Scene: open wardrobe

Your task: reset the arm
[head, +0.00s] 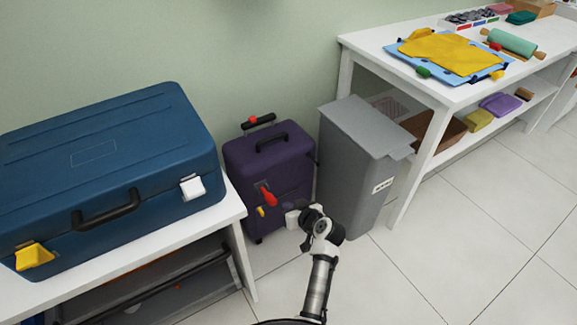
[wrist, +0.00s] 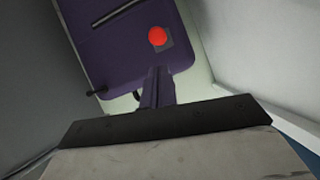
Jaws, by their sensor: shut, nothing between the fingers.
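My arm rises from the bottom centre of the head view and bends near the front of the purple suitcase (head: 292,154). My gripper (head: 289,216) is at its end, low in front of the suitcase's right side. In the wrist view the gripper's fingers (wrist: 157,72) are together with nothing between them. They point toward the purple suitcase (wrist: 115,52), which shows tilted with a round red part (wrist: 158,36) on it. Whether the fingers touch the suitcase cannot be told.
A grey bin (head: 350,165) stands close on the right of the suitcase. A blue case (head: 100,150) lies on a white bench (head: 233,207) at left. A white table (head: 355,45) with a yellow cloth (head: 437,50) is at upper right. Tiled floor at lower right is clear.

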